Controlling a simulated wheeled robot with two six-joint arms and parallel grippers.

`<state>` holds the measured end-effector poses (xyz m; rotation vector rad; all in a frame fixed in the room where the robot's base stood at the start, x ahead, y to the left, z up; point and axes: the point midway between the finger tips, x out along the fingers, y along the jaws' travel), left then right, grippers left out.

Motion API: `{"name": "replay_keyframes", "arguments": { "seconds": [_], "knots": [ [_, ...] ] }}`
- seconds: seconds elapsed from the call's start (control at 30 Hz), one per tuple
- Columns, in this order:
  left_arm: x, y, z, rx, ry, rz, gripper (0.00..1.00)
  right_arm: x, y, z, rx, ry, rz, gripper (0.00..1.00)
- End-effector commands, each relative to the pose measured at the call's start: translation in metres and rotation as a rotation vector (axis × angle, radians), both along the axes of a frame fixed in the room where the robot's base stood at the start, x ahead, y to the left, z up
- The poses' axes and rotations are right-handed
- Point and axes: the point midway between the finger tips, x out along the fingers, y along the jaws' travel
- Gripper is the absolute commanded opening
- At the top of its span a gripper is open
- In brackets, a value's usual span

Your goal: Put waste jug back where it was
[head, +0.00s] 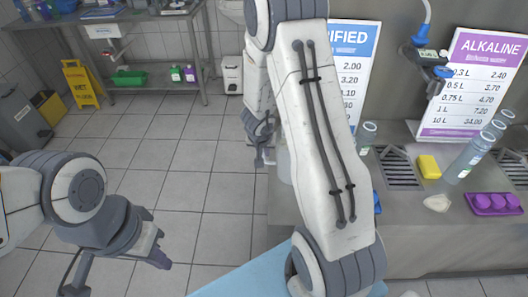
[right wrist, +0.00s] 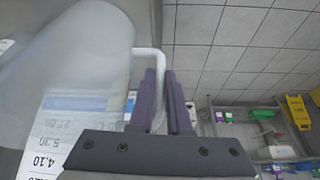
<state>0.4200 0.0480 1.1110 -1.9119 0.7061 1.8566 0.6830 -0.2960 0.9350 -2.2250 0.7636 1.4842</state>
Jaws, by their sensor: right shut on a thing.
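The waste jug (right wrist: 75,65) is a large translucent whitish container with a white handle, filling the left of the right wrist view. My right gripper (right wrist: 168,85) has its purple fingers shut around the jug's handle. In the head view my right gripper (head: 263,155) is partly seen beyond my right arm, beside the counter's left end. Most of the jug is hidden there behind that arm. My left gripper (head: 115,275) is at the lower left, fingers spread apart and empty, away from the jug.
The grey counter (head: 410,235) at right carries bottles (head: 468,160), a yellow sponge (head: 429,167), drain grates and a purple tray (head: 494,204). Price signs (head: 470,85) stand behind. A wet-floor sign (head: 80,84) and a steel table (head: 150,88) are at far left. Tiled floor between is clear.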

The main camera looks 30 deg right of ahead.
Motion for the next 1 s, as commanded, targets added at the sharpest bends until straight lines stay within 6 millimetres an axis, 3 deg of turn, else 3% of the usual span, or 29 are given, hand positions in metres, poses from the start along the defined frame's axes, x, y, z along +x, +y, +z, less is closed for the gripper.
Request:
{"name": "replay_keyframes", "arguments": {
  "seconds": [0.07, 0.1, 0.17, 0.57, 1.0],
  "knots": [
    [0.000, 0.000, -0.003, 0.000, 0.000, 0.000, 0.00, 0.000, 0.000, -0.004, 0.000, 0.000, 0.000, 0.00],
    [0.000, 0.000, -0.002, 0.000, 0.000, 0.000, 0.00, 0.000, 0.000, -0.003, 0.000, 0.000, -0.001, 0.27],
    [0.000, 0.000, -0.002, 0.000, 0.000, 0.000, 0.00, 0.000, 0.000, -0.003, 0.000, 0.000, -0.001, 0.45],
    [0.000, 0.000, 0.004, 0.000, 0.000, 0.000, 0.00, 0.000, 0.000, 0.005, 0.000, 0.000, 0.001, 0.45],
    [0.000, 0.000, 0.063, 0.000, 0.000, 0.003, 0.00, -0.026, 0.021, 0.088, 0.000, -0.001, 0.001, 0.45]
  ]
}}
